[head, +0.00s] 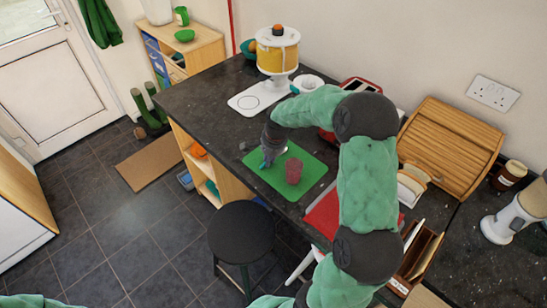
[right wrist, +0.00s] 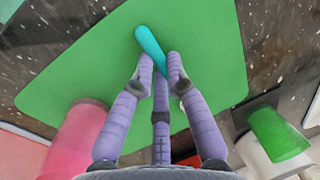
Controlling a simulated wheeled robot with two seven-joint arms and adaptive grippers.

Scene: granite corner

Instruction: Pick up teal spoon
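The teal spoon (right wrist: 150,42) shows in the right wrist view over the green mat, slanting down between my fingertips. Its lower part passes behind a finger. My right gripper (right wrist: 160,66) has its purple fingers drawn in close on both sides of the spoon, seemingly shut on it. In the head view my right gripper (head: 268,158) is low over the left part of the green mat (head: 312,165). Only a small teal bit of the spoon (head: 264,165) shows there. I cannot tell whether the spoon is clear of the mat. My left gripper is out of view.
A dark pink cup (head: 293,170) stands on the mat close to my right gripper; it looms at the left in the wrist view (right wrist: 78,138). A yellow-and-white appliance (head: 278,52) stands behind. A bread box (head: 450,145) is at right. A black stool (head: 241,233) stands before the counter.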

